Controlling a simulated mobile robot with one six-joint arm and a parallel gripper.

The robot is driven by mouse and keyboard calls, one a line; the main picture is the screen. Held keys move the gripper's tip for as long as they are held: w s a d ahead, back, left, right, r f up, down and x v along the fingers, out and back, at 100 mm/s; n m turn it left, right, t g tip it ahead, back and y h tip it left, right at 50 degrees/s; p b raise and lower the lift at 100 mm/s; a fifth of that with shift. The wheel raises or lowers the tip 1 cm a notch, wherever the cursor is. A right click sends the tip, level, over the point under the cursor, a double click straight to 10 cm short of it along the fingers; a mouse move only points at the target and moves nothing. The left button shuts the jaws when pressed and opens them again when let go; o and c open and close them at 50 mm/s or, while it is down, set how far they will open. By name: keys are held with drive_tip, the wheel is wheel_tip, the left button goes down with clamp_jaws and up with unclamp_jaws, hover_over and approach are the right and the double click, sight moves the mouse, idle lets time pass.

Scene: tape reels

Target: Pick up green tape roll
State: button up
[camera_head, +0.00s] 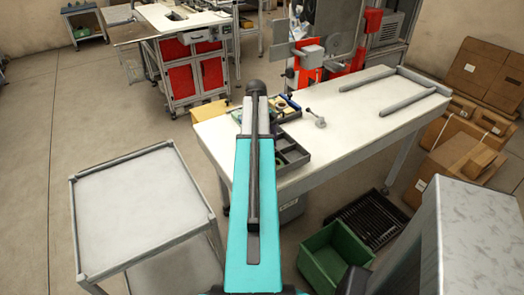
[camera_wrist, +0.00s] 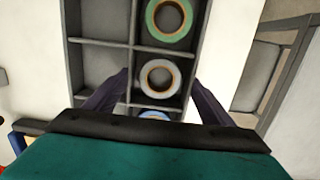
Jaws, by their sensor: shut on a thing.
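The green tape roll (camera_wrist: 170,18) lies in a compartment of a dark grey divided tray (camera_wrist: 132,18), at the top of the wrist view. A grey-white roll (camera_wrist: 145,80) with an orange core lies in the compartment below it. A blue roll (camera_wrist: 154,114) is partly hidden by my gripper's body. My gripper (camera_wrist: 158,77) has one finger on each side of the grey-white roll in the picture, with the green roll beyond the fingertips. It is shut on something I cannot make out. In the head view my arm hides the gripper.
In the head view the tray (camera_head: 292,153) sits on a white table (camera_head: 350,120) with small parts behind it. A white cart (camera_head: 140,205) stands at left, a green bin (camera_head: 335,255) on the floor. Boxes (camera_head: 455,155) are at right. The table's right half is mostly clear.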

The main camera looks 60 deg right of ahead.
drive_tip(key=shift+f, duration=1.1)
drive_tip(key=o, duration=1.8)
drive_tip(key=shift+w+d+r+b, duration=0.1)
drive_tip(key=shift+w+r+b, duration=0.15)
drive_tip(key=shift+r, duration=1.75)
drive_tip(key=shift+w+r+b, duration=0.15)
drive_tip(key=shift+r+b, duration=0.25)
drive_tip(key=shift+r, duration=1.55)
drive_tip(key=shift+w+d+r+b, duration=0.1)
drive_tip(key=shift+w+r+b, duration=0.15)
drive_tip(key=shift+r, duration=1.75)
drive_tip(key=shift+c, duration=0.3)
